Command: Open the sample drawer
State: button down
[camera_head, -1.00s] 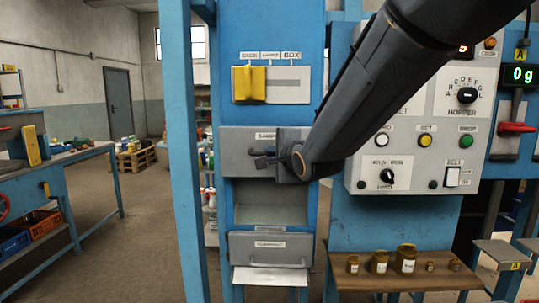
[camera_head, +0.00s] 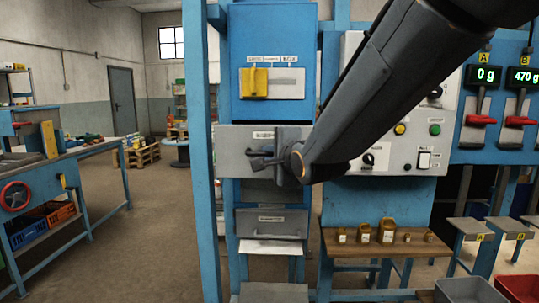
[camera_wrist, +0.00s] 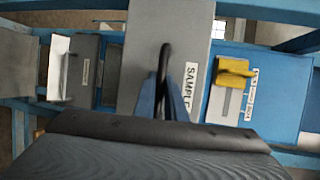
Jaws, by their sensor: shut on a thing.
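The sample drawer (camera_head: 235,138) is a grey front in the blue cabinet (camera_head: 268,22), below the yellow slider. It stands out in front of the cabinet. In the wrist view its grey front (camera_wrist: 140,50) carries a "SAMPLE" label, and the cabinet lies farther back. My gripper (camera_head: 258,162) is at the front of the drawer, with my forearm reaching in from the upper right. In the wrist view my gripper (camera_wrist: 167,95) is shut on the dark drawer handle (camera_wrist: 165,55). My forearm and wrist hide the drawer's right part in the head view.
A lower grey drawer (camera_head: 272,224) sits under the sample drawer. The yellow slider (camera_head: 254,82) is above. A control panel (camera_head: 410,155) and a small shelf (camera_head: 340,243) with brown jars stand to the right. A workbench (camera_head: 40,180) stands left, with clear floor (camera_head: 155,235) between.

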jog(key=c, duration=2.1)
grip_release()
jog(key=shift+d, duration=0.1)
jog(key=shift+s, duration=0.1)
jog(key=shift+b+v, duration=0.7)
jog(key=shift+v, duration=3.05)
